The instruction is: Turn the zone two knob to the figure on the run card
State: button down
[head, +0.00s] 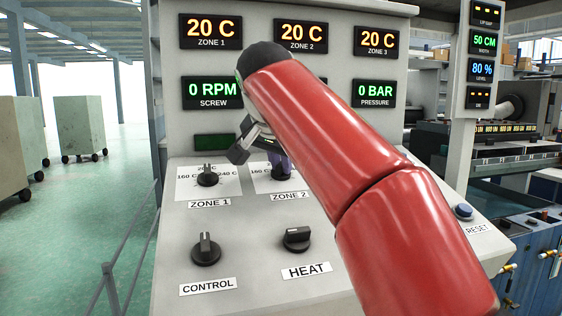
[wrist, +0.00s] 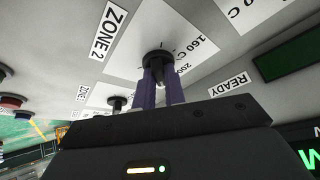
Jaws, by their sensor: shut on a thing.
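The zone two knob (wrist: 158,53) is black and round, on a white dial plate (wrist: 128,42) marked 160 C and 200, with a ZONE 2 label. My gripper (wrist: 160,76) has its two purple fingers closed on this knob. In the head view the knob (head: 281,174) is partly hidden by my fingers and arm, and its pointer cannot be read. The ZONE 2 display (head: 302,36) reads 20 C. I cannot make out a run card in either view.
The zone one knob (head: 207,178) is just left. The control knob (head: 206,250) and heat knob (head: 297,238) sit lower on the sloped panel. A reset button (head: 463,211) is at the right. My red arm covers the panel's right part.

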jog(key=c, duration=1.5)
grip_release()
jog(key=shift+o, duration=0.2)
jog(key=v, duration=0.7)
jog(key=shift+s+r, duration=0.25)
jog(key=shift+r, duration=0.05)
